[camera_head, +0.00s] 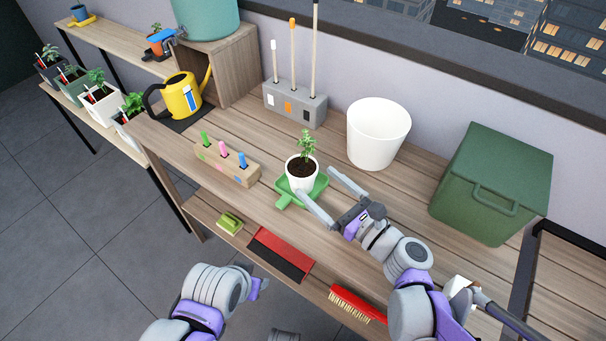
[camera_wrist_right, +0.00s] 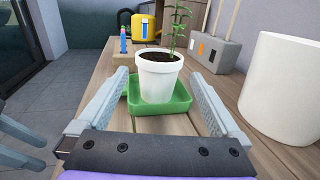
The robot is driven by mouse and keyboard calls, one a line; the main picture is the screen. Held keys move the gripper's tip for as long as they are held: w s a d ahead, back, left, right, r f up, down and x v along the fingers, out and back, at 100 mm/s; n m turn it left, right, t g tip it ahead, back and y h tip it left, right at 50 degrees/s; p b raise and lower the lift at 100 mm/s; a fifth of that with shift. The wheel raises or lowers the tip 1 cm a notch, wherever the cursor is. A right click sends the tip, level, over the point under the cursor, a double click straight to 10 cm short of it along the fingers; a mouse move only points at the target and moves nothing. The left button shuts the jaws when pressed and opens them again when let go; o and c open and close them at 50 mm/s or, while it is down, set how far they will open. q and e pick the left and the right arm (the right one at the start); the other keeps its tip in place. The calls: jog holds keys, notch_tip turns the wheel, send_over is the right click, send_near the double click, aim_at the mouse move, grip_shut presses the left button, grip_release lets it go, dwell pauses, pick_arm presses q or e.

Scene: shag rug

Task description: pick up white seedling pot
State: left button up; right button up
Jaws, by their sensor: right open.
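The white seedling pot (camera_head: 301,180) holds dark soil and a small green plant. It stands upright on a green tray (camera_head: 284,190) on the wooden bench. My right gripper (camera_head: 316,190) is open, with one finger on each side of the pot's near side. In the right wrist view the pot (camera_wrist_right: 158,83) sits on the green tray (camera_wrist_right: 180,103), centred beyond and between the two open fingers (camera_wrist_right: 160,100). My left arm shows at the bottom of the head view, low and away from the pot; its fingers cannot be made out clearly.
A large white pot (camera_head: 378,135) stands right of the seedling pot. A wooden block with coloured pegs (camera_head: 226,164) is on the left, and a grey tool holder (camera_head: 295,104) behind. A green bin (camera_head: 490,185) stands at right. A red dustpan (camera_head: 282,252) and brush (camera_head: 357,304) lie in front.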

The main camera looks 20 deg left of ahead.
aim_at(313, 179)
jog(key=x, duration=0.5)
jog(key=shift+r, duration=0.15)
jog(key=c, duration=1.3)
notch_tip(313, 179, up, 10)
jog(key=p, duration=0.2)
jog(key=shift+s+p, duration=0.1)
jog(key=shift+p, duration=0.3)
